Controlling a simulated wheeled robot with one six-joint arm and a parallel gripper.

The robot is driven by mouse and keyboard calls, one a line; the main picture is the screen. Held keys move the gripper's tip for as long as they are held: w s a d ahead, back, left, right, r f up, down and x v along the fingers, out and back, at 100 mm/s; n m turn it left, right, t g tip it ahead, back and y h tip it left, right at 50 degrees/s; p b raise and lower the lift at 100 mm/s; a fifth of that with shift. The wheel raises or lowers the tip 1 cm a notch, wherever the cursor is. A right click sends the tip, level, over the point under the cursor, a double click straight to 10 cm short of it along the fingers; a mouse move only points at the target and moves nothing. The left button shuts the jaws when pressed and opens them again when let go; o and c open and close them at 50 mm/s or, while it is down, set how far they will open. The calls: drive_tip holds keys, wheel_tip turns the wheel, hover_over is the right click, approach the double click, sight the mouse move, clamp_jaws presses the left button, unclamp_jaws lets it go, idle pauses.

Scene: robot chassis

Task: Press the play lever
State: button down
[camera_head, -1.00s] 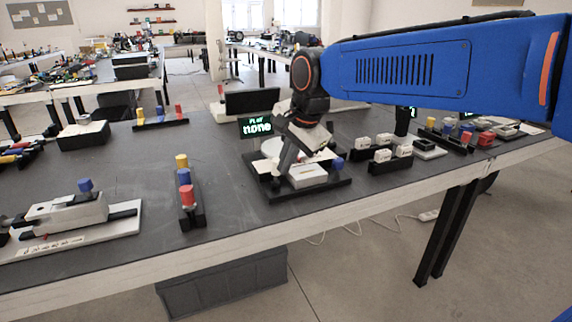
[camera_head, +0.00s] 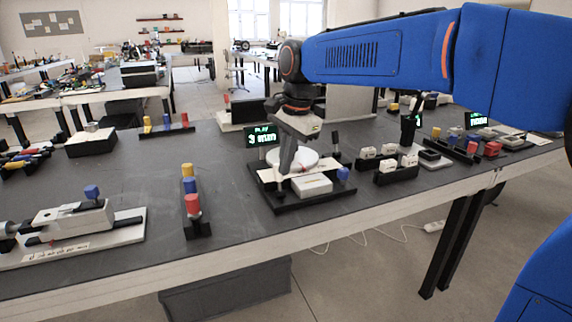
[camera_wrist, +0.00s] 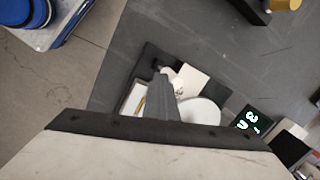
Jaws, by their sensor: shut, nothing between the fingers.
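The play device (camera_head: 318,199) is a black base on the table with a white disc (camera_head: 307,160), a white block (camera_head: 311,185) and a blue knob (camera_head: 343,174). Its small display (camera_head: 261,134) shows PLAY and a second green line that starts with 3. A dark upright handle (camera_head: 336,143) stands behind the disc; I cannot tell whether it is the play lever. My gripper (camera_head: 285,171) is shut and empty, pointing down over the device's left part. In the wrist view, its dark fingers (camera_wrist: 160,80) overlap the device and hide part of it; contact is unclear.
A black stand with yellow, blue and red pieces (camera_head: 190,190) is left of the device. White blocks in black holders (camera_head: 395,163) stand to the right. A white fixture with a blue knob (camera_head: 75,220) is at the far left. Bare table lies between these.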

drive_tip(key=shift+w+r, duration=0.15)
drive_tip(key=shift+r, duration=0.05)
wheel_tip(320, 180, up, 17)
drive_tip(key=s+d, duration=0.2)
drive_tip(key=shift+s+d+f, duration=0.15)
drive_tip(key=shift+s+d, duration=0.1)
drive_tip(key=shift+d, duration=0.05)
idle(0.5)
drive_tip(key=s+d+f+n+t, duration=0.2)
drive_tip(key=s+d+f+n, duration=0.3)
drive_tip(key=s+d+f, duration=0.8)
drive_tip(key=s+d+f+n, duration=0.1)
drive_tip(key=s+d+f, duration=0.2)
drive_tip(key=f, duration=0.3)
drive_tip(key=s+d+f+n+t+h, duration=0.1)
drive_tip(key=s+d+f+n, duration=0.1)
drive_tip(key=s+f, duration=0.3)
drive_tip(key=s+d+f+n, duration=0.2)
drive_tip(key=s+d+f, duration=0.1)
drive_tip(key=f, duration=0.5)
drive_tip(key=shift+s+d+h, duration=0.3)
drive_tip(key=shift+s+d, duration=0.1)
drive_tip(key=shift+s, duration=0.05)
